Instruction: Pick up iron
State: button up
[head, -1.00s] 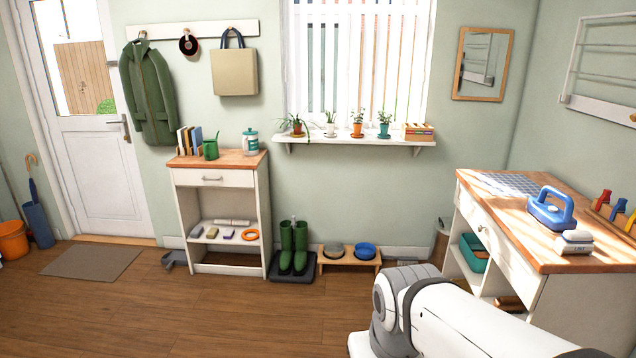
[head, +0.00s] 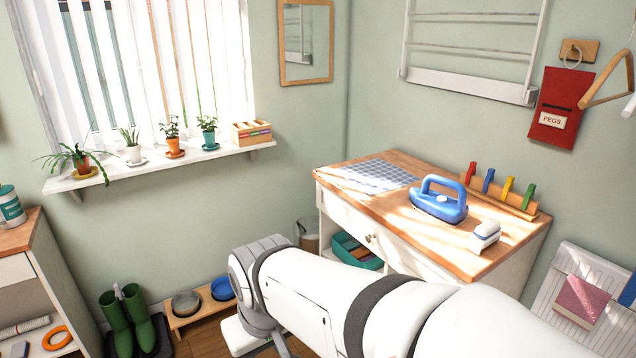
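A blue iron (head: 440,201) with a looped handle stands on the wooden top of a white cabinet (head: 400,216) at the right of the head view. Its flat base appears to rest on the surface. My white arm crosses the lower middle of the view, in front of the cabinet. My gripper does not show, so its state cannot be seen.
A small white and grey block (head: 484,236) sits close to the iron's right. A peg rack (head: 500,194) stands behind it, and a checked cloth (head: 376,176) lies at the left of the top. A plant shelf (head: 160,166) runs under the window.

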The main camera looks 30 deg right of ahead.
aim_at(451, 212)
jog(key=z, duration=0.6)
jog(key=i, duration=1.15)
jog(key=z, duration=1.1)
jog(key=i, duration=0.25)
jog(key=z, duration=0.15)
jog(key=k, duration=0.7)
jog(key=z, duration=0.2)
jog(key=i, duration=0.75)
jog(key=u, duration=0.15)
